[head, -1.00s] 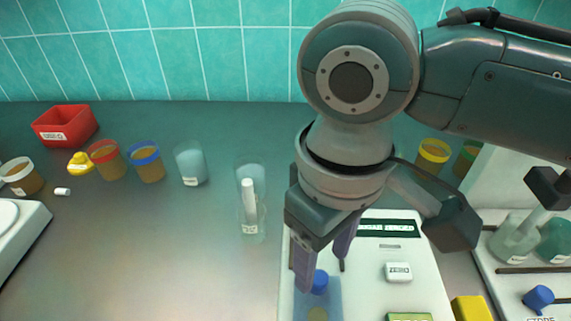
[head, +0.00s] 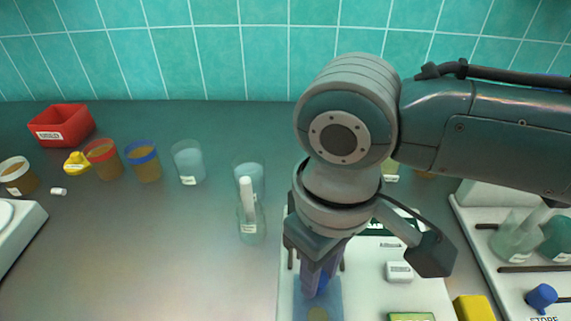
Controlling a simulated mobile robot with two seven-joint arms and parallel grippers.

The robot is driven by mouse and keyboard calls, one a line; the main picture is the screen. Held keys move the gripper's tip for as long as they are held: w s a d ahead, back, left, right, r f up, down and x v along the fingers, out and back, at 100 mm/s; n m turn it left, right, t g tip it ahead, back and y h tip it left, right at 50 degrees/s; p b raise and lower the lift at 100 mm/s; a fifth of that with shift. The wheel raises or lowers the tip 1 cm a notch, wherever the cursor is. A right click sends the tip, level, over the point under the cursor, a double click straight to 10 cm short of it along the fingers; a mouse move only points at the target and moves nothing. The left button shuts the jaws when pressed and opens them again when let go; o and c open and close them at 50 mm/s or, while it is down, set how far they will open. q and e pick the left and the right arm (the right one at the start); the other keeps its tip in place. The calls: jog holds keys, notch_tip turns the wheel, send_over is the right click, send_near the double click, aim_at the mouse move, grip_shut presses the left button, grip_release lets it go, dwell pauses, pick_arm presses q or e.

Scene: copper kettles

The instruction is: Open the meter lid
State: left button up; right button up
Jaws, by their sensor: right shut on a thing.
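The meter (head: 366,286) is a white box at the bottom centre, cut off by the lower edge. Its lid (head: 333,304) is a see-through blue panel at its left side and looks closed. A blue knob (head: 322,284) on the lid shows only in part between my fingers. My right gripper (head: 318,286) points down over the lid and is shut on the knob. My left gripper is out of view.
A clear bottle with a white stem (head: 250,220) stands just left of the meter. Cups, including a clear one (head: 189,162), and a red bin (head: 62,125) stand further left. A white rack (head: 500,245) is at right.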

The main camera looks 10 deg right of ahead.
grip_shut()
dwell(0.8)
